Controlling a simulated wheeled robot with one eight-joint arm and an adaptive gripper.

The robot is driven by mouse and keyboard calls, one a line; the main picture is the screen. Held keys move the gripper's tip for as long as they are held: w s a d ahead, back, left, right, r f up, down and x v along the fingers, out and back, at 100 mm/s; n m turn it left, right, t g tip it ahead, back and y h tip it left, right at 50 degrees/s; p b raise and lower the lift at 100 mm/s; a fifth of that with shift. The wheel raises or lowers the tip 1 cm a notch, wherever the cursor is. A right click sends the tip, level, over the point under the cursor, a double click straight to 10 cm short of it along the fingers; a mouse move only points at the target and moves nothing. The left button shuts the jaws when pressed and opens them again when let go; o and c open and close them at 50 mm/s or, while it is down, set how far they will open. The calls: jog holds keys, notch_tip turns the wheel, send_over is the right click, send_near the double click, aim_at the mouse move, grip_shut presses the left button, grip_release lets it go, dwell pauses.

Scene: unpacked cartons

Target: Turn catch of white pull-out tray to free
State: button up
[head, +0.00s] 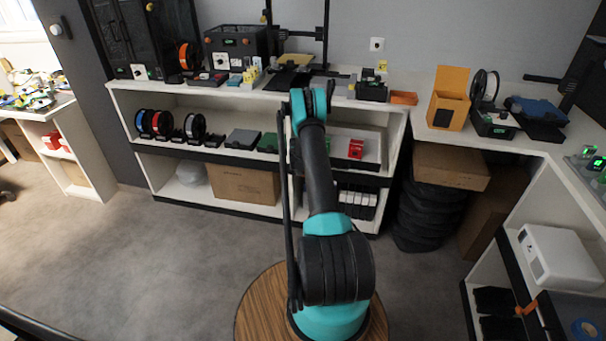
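A white tray-like unit (372,148) sits in the upper bay of the white shelf, just right of my arm. A small red part (356,149) shows at its front and looks like the catch; which way it is turned is too small to tell. My arm rises from the round wooden base and partly covers the shelf left of the tray. Its far teal joint stands in front of the worktop edge, above and left of the red part. My gripper's fingers cannot be made out beyond this joint.
The white shelf (260,205) holds spools, a grey box (243,139) and a cardboard box (245,185). Stacked black tyres (425,215) stand right of it. Printers and small items crowd the worktop. Grey floor (150,260) is clear in front. A side counter stands close at right.

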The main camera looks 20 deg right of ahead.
grip_shut()
dwell(0.3)
jog(key=shift+w+a+n+g+h, duration=0.2)
jog(key=shift+a+n+g+h, duration=0.1)
jog(key=shift+g+h, duration=0.55)
jog(key=shift+w+a+f+n+g+h, duration=0.15)
jog(key=shift+g+h, duration=0.2)
jog(key=shift+h, duration=0.4)
jog(key=shift+s+d+n+g+h, duration=0.15)
jog(key=shift+g+h, duration=0.15)
jog(key=shift+h, duration=0.4)
jog(key=shift+w+a, duration=0.1)
jog(key=shift+a, duration=0.05)
grip_release()
